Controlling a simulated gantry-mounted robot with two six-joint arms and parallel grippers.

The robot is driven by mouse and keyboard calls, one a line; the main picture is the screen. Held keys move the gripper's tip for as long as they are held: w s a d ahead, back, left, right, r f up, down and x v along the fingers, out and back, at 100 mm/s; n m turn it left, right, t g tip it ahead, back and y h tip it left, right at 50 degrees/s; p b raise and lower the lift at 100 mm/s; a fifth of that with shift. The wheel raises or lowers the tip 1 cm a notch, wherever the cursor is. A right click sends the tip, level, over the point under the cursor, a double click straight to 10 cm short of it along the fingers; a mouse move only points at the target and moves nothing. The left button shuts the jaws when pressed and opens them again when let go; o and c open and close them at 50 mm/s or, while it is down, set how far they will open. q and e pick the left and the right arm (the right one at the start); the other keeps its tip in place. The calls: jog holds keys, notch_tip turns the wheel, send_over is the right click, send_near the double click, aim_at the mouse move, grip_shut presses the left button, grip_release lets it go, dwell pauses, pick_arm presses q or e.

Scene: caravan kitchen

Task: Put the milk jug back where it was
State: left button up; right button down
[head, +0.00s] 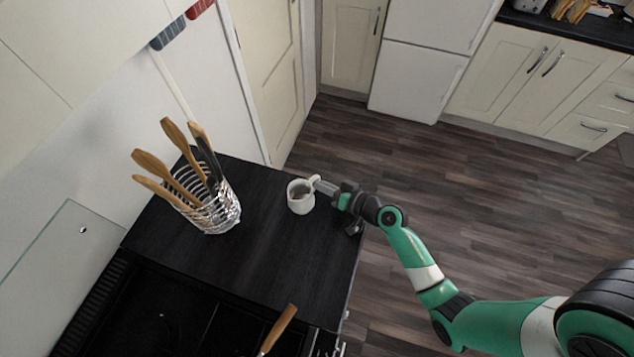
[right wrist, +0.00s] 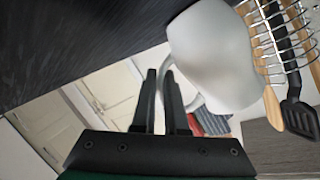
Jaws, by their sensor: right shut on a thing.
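The white milk jug (head: 301,199) is at the right part of the black worktop in the head view, its handle toward the right. It looks upright; I cannot tell whether its base touches the worktop. My right gripper (head: 322,189) reaches in from the right and is shut on the jug's handle. In the right wrist view the jug (right wrist: 212,58) fills the upper middle, and its handle runs between the fingers of the right gripper (right wrist: 165,85). My left gripper is not in view.
A wire utensil holder (head: 212,208) with wooden tools stands left of the jug. The black worktop (head: 265,255) between them and in front is clear. The dark hob (head: 160,315) lies at the near left, with a wooden handle (head: 280,325) near its right side.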

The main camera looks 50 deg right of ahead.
jog(key=shift+r, duration=0.1)
jog(key=c, duration=0.9)
grip_release()
jog(key=shift+c, duration=0.2)
